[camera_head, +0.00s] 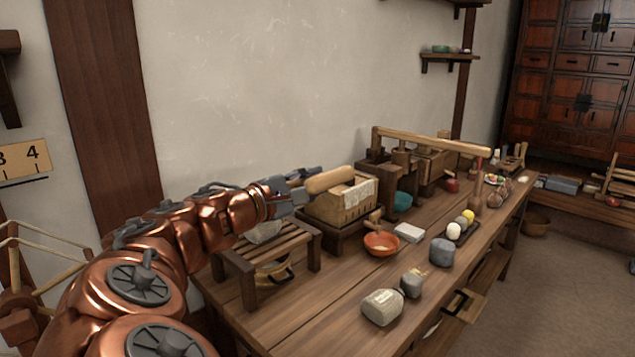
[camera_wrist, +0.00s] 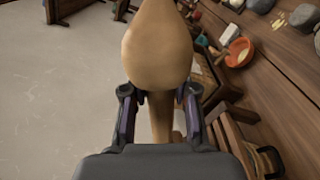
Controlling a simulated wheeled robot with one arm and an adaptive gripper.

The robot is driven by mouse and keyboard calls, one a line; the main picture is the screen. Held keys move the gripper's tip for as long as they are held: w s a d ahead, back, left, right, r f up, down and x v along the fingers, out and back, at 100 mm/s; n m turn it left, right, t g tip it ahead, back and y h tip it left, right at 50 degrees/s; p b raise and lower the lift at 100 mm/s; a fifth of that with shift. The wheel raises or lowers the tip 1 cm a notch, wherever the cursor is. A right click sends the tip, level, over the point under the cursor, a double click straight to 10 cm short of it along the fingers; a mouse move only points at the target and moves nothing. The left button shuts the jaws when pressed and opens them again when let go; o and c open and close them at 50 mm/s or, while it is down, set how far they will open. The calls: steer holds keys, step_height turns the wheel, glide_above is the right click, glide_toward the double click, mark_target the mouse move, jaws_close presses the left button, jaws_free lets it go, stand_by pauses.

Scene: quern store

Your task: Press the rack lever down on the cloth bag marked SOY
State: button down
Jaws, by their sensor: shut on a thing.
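My gripper (camera_head: 298,190) is shut on a tan wooden handle (camera_head: 330,180), held level above the left end of the bench. In the wrist view the jaws (camera_wrist: 160,97) close around the handle below its thick rounded end (camera_wrist: 157,45). I cannot tell whether this handle is the rack lever. A low slatted wooden rack (camera_head: 250,262) stands below my wrist, with a pale cloth bag (camera_head: 266,231) on it, partly hidden by my arm.
A wooden box with a cloth (camera_head: 343,206) stands just beyond the gripper. An orange bowl (camera_head: 381,244) and a white block (camera_head: 409,232) sit to its right. A long beam press (camera_head: 425,139) stands further back. The bench (camera_head: 325,292) is bare between rack and bags.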

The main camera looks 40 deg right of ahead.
steer(key=shift+f, duration=0.1)
stand_by(0.3)
steer(key=c, duration=0.9)
jaws_free()
steer(key=a, duration=0.4)
steer(key=s+a, duration=0.1)
steer(key=a, duration=0.3)
steer(key=s+a, duration=0.1)
steer(key=a, duration=0.3)
steer(key=shift+s, duration=0.1)
